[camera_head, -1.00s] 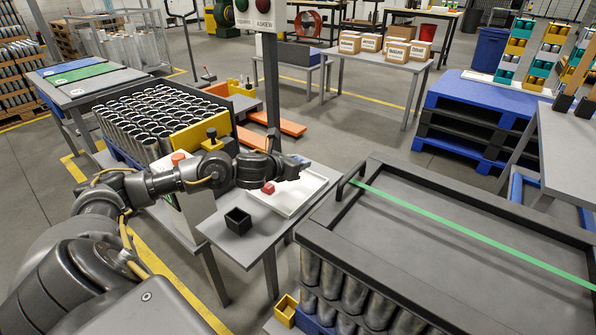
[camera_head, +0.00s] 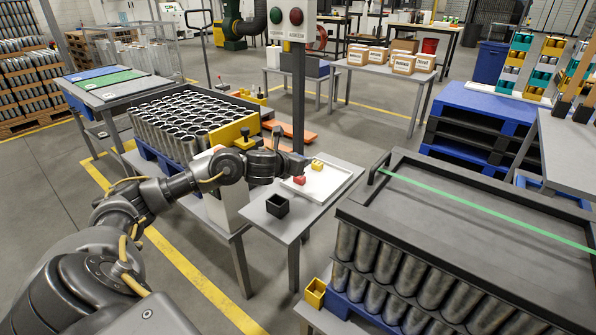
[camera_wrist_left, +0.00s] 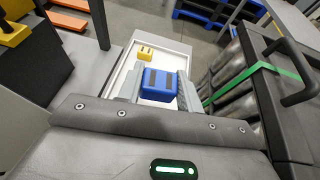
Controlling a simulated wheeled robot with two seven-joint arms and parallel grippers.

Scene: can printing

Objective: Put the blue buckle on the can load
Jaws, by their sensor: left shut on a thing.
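My left gripper (camera_head: 296,163) is over the white tray and shut on the blue buckle (camera_wrist_left: 160,84), which sits between the two fingers in the left wrist view. In the head view I cannot make out the buckle. The can load (camera_head: 470,215) stands to the right, apart from the gripper: rows of metal cans under a dark framed top. A green strap (camera_head: 475,203) runs across this top; it also shows in the wrist view (camera_wrist_left: 240,78). My right gripper is not in view.
A red buckle (camera_head: 299,180) and a yellow buckle (camera_head: 317,165) lie in the white tray (camera_head: 322,183). A small black box (camera_head: 277,206) stands on the same grey table. A signal post (camera_head: 298,90) rises behind my gripper. A yellow bin (camera_head: 315,293) is at the load's near corner.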

